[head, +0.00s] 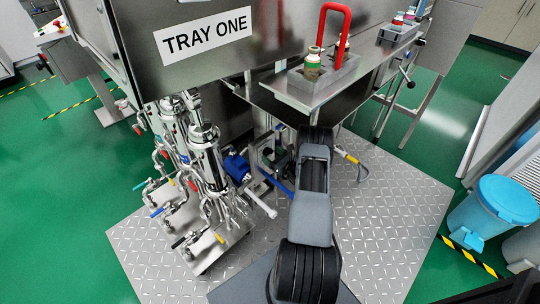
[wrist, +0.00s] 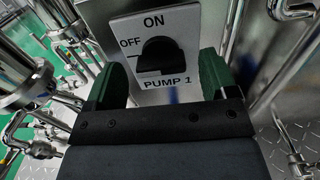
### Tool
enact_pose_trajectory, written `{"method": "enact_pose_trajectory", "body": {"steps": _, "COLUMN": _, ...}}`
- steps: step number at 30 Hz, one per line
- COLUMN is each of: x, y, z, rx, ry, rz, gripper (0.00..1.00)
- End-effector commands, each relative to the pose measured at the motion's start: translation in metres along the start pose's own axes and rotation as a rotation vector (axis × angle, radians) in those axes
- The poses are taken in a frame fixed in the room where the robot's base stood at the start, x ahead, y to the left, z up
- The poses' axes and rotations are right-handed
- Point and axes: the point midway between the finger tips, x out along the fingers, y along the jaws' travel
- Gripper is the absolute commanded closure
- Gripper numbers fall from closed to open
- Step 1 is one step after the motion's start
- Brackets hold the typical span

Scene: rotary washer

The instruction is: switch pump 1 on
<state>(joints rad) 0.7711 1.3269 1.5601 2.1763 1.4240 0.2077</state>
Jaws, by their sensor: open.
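The pump 1 switch is a black rotary knob (wrist: 160,55) on a white label plate (wrist: 185,25) in the wrist view. The plate reads ON above the knob, OFF at its upper left and PUMP 1 below. The knob's narrow part seems to point left, on the OFF side; its exact angle is hard to tell. My gripper (wrist: 160,82) is open, with one green finger on each side of the knob in the picture. The fingers look apart from the knob, with nothing between them held.
Steel pipes and valves (head: 205,155) with coloured handles stand left of my arm, near a blue pump motor (head: 237,167). A steel shelf (head: 300,97) with a red-handled carrier (head: 325,78) overhangs it. Tread-plate floor (head: 390,210) is clear at right; a blue-lidded bin (head: 510,198) stands beyond.

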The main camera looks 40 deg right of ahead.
Motion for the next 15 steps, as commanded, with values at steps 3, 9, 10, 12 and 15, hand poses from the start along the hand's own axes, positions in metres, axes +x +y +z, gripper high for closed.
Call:
{"method": "enact_pose_trajectory", "body": {"steps": 3, "x": 0.009, "y": 0.000, "z": -0.001, "rx": 0.000, "ry": 0.000, "rz": 0.000, "gripper": 0.21}}
{"method": "enact_pose_trajectory", "body": {"steps": 9, "x": 0.016, "y": 0.000, "z": 0.000, "rx": 0.001, "ry": 0.000, "rz": 0.000, "gripper": 0.21}}
{"method": "enact_pose_trajectory", "body": {"steps": 10, "x": 0.016, "y": 0.000, "z": 0.000, "rx": 0.001, "ry": 0.000, "rz": 0.000, "gripper": 0.21}}
{"method": "enact_pose_trajectory", "body": {"steps": 12, "x": 0.016, "y": 0.000, "z": 0.000, "rx": 0.001, "ry": 0.000, "rz": 0.000, "gripper": 0.21}}
{"method": "enact_pose_trajectory", "body": {"steps": 15, "x": 0.016, "y": 0.000, "z": 0.000, "rx": 0.001, "ry": 0.000, "rz": -0.001, "gripper": 0.21}}
